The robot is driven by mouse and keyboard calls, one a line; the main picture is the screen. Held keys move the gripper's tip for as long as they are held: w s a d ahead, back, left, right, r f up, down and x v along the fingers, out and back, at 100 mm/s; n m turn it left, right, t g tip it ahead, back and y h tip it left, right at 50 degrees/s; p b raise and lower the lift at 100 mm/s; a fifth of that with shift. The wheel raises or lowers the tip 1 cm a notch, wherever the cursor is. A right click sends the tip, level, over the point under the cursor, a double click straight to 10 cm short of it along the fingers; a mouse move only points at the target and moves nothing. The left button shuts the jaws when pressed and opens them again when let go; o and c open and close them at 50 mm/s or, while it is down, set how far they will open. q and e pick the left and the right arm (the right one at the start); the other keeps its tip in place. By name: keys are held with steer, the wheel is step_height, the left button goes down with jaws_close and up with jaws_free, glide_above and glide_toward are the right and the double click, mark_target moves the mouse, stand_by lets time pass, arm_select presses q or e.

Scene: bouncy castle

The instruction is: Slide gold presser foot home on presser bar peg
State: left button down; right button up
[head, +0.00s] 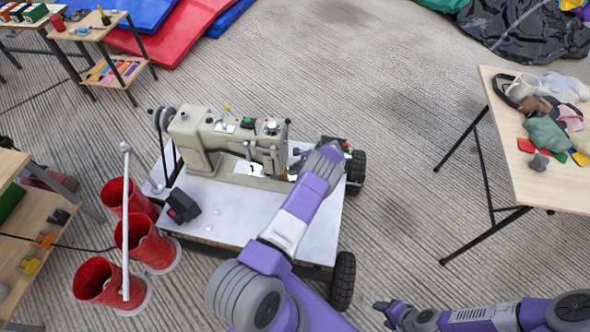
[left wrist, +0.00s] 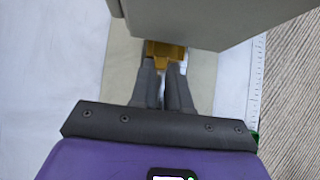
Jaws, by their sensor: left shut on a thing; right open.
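The beige sewing machine (head: 225,132) stands on a white-topped wheeled cart. In the left wrist view, my left gripper (left wrist: 165,68) is shut on the gold presser foot (left wrist: 165,50), which sits at its fingertips over the machine's pale bed. The grey-beige machine head (left wrist: 205,22) is right beyond the foot and hides its far side. The presser bar peg is hidden, so I cannot tell how the foot sits on it. In the head view my left wrist covers most of that gripper. My right gripper (head: 382,312) is open and empty, low over the floor, away from the machine.
A black box (head: 183,206) lies on the cart top (head: 232,215). Red buckets (head: 150,245) and a white post stand left of the cart. A wooden table (head: 520,165) with cloths is at right. Ribbed floor between cart and table is clear.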

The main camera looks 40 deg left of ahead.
arm_select(q)
steer(key=shift+s+a, duration=0.3)
steer(key=shift+a, duration=0.15)
stand_by(0.6)
steer(key=c, duration=1)
jaws_free()
steer(key=p+v, duration=0.2)
steer(key=v, duration=0.5)
steer(key=shift+w+d+r, duration=0.1)
steer(key=shift+d+r, duration=0.1)
steer(key=shift+r, duration=0.1)
